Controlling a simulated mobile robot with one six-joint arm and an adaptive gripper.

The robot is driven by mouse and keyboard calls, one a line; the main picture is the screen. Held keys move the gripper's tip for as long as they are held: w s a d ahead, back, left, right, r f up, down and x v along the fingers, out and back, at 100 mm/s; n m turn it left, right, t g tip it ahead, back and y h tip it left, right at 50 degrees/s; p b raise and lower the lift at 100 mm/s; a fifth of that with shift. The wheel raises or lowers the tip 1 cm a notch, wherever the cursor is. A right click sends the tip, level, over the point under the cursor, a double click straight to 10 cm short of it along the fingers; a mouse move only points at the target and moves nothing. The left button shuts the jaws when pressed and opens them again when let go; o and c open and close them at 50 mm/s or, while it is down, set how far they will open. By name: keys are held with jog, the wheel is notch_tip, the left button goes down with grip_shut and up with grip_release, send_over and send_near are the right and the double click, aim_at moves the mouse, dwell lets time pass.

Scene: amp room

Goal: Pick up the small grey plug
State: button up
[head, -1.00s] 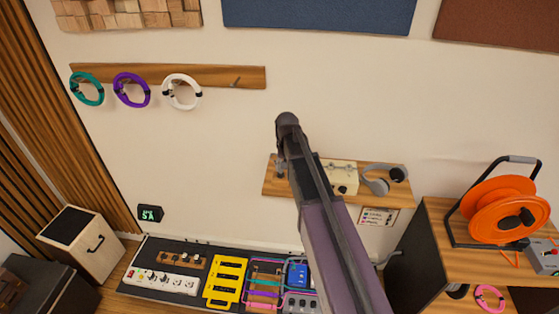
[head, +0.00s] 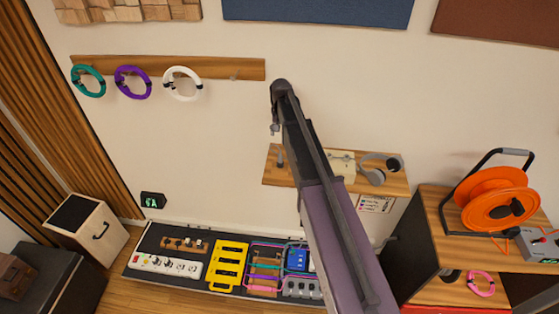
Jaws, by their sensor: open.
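A small grey upright piece (head: 280,159), which looks like the plug, stands at the left end of the wooden wall shelf (head: 271,176). It is too small to make out in detail. My gripper (head: 275,129) is at the far end of my arm, above that piece and slightly left of it in the picture. It is open, with nothing seen in it, and apart from the shelf. My arm hides the middle of the shelf.
A cream box (head: 342,163) and grey headphones (head: 374,174) are on the shelf's right part. A pedalboard (head: 140,268) with a power strip (head: 165,265) and a yellow unit (head: 228,265) lies below. An orange cable reel (head: 497,198) stands right. Coiled cables hang from a rail (head: 215,67).

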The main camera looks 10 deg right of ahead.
jog(key=b, duration=0.8)
send_over(280, 163)
jog(key=w, duration=0.1)
jog(key=shift+d+f, duration=0.2)
jog(key=shift+f, duration=4)
jog(key=shift+f, duration=0.1)
jog(key=shift+f+b, duration=2.5)
jog(key=shift+b, duration=0.15)
grip_shut()
